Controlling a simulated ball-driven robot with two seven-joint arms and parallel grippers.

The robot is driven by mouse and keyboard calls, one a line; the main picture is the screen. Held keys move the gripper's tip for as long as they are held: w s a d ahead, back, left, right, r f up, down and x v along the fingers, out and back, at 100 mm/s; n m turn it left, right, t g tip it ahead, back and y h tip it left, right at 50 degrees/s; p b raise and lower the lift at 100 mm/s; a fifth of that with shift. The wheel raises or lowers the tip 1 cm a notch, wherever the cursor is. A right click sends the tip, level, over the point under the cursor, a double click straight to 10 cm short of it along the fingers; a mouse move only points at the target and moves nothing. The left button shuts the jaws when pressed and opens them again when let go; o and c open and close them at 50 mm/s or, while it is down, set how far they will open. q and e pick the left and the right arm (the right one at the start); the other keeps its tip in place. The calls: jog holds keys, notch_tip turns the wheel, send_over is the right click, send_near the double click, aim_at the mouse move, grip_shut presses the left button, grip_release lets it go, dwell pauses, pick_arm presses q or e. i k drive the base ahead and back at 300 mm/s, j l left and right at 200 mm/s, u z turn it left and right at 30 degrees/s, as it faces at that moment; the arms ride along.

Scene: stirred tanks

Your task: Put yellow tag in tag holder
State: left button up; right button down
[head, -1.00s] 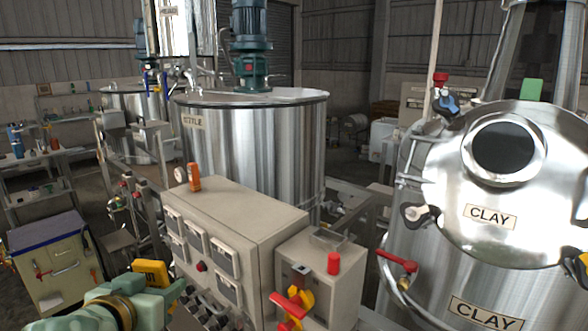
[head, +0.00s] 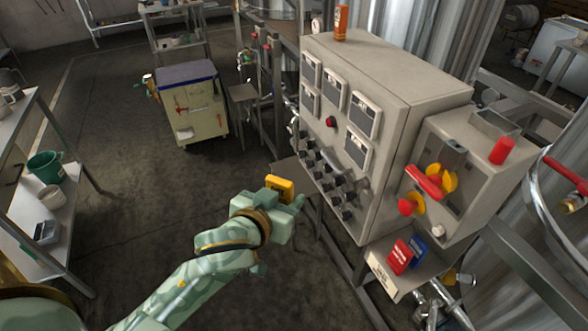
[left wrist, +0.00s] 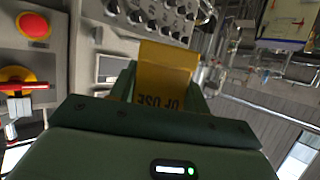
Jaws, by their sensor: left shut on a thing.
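The yellow tag (head: 279,186) is held in my left gripper (head: 282,203), out in front of the grey control panel. In the left wrist view the tag (left wrist: 165,78) stands between the fingers of the left gripper (left wrist: 163,93), with part of its printed text, "OF USE", readable upside down. The tag holder seems to be the pale labelled tray (head: 383,279) below the panel, at the lower right of my left gripper. A red tag (head: 400,257) and a blue tag (head: 418,250) stand in it. The yellow tag is well apart from it. My right gripper is out of view.
The control panel (head: 420,95) with knobs and gauges stands close right of my left gripper. A side box (head: 458,190) carries red and yellow handles. A metal frame and pipes lie below. A cabinet (head: 190,115) stands behind; the floor (head: 150,215) at left is open.

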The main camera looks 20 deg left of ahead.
aim_at(491, 130)
jog(key=i+j, duration=0.15)
jog(key=j, duration=0.25)
jog(key=i+j, duration=0.15)
jog(key=j, duration=0.2)
jog(key=i+j, duration=0.15)
jog(key=j, duration=0.25)
jog(key=i+j, duration=0.15)
jog(key=j, duration=0.25)
jog(key=i+j, duration=0.15)
jog(key=j, duration=0.2)
jog(key=i+j, duration=0.15)
jog(key=j, duration=0.25)
jog(key=i+j, duration=0.15)
jog(key=j, duration=0.25)
jog(key=i+j+z, duration=0.1)
jog(key=j+z, duration=0.15)
jog(key=z, duration=0.2)
jog(key=j+z, duration=0.6)
jog(key=z, duration=0.25)
jog(key=i, duration=0.05)
